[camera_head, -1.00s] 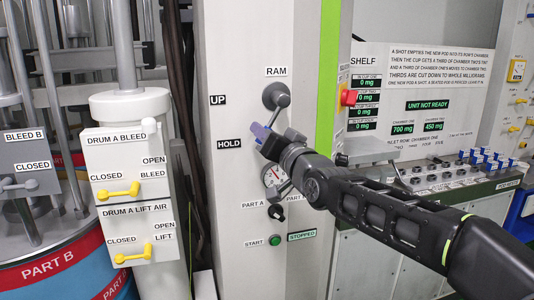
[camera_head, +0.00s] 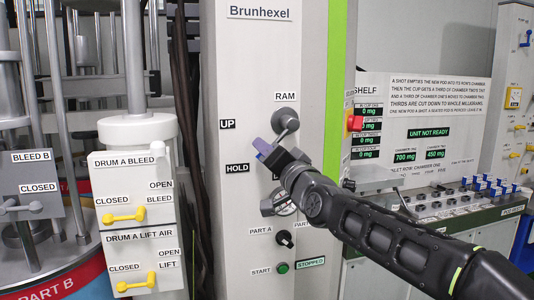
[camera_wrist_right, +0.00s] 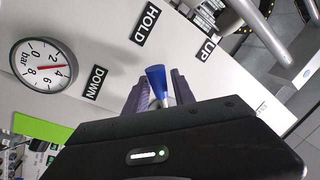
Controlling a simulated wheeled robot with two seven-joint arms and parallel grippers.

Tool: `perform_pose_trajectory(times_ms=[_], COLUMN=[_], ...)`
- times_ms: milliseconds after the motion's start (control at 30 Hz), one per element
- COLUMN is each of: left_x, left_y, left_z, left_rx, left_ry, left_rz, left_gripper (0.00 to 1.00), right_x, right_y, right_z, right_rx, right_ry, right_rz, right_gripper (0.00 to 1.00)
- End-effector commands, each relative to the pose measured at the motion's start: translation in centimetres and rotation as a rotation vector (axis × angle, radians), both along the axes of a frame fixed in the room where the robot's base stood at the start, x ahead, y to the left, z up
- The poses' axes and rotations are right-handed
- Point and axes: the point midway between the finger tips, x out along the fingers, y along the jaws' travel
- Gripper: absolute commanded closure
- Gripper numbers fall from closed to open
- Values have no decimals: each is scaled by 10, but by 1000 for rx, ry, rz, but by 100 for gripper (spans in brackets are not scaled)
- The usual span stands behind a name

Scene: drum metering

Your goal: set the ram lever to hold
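The ram lever's grey hub (camera_head: 286,114) is on the pale panel below the RAM label. Its arm slants down and left to my right gripper (camera_head: 264,148). In the right wrist view, the lever's blue grip (camera_wrist_right: 156,84) sits between the two fingers of my right gripper (camera_wrist_right: 158,92), which look shut on it. The grip points roughly toward the HOLD label (camera_wrist_right: 145,23). The UP label (camera_wrist_right: 203,50) and DOWN label (camera_wrist_right: 95,83) lie to either side. In the head view, UP (camera_head: 227,124) and HOLD (camera_head: 237,168) show, but DOWN is hidden. My left gripper is not in view.
A pressure gauge (camera_wrist_right: 44,66) is close to the DOWN label. Below my right arm are a black PART A selector (camera_head: 284,239) and a green start button (camera_head: 282,268). Yellow drum valves (camera_head: 124,215) stand to the left. The panel left of the lever is clear.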

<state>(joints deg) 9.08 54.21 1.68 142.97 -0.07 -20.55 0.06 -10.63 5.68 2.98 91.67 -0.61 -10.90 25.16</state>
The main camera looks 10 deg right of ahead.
Motion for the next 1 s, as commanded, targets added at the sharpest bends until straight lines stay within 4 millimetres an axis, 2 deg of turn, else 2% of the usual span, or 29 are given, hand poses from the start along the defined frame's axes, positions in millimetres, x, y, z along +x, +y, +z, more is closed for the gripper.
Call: perform_pose_trajectory(times_ms=[200, 533, 667, 1000], left_x=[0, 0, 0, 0], left_y=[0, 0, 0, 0], left_z=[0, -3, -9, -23], left_rx=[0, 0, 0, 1], left_ry=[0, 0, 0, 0], left_rz=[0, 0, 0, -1], left_gripper=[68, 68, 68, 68], right_x=[0, -5, -19, -69], right_y=[0, -1, -4, -15], right_z=[0, -2, -4, -11], right_rx=[-1, -1, -2, -1], right_ry=[0, 0, -2, -1], right_rz=[1, 0, 0, -1], right_gripper=[52, 52, 52, 52])
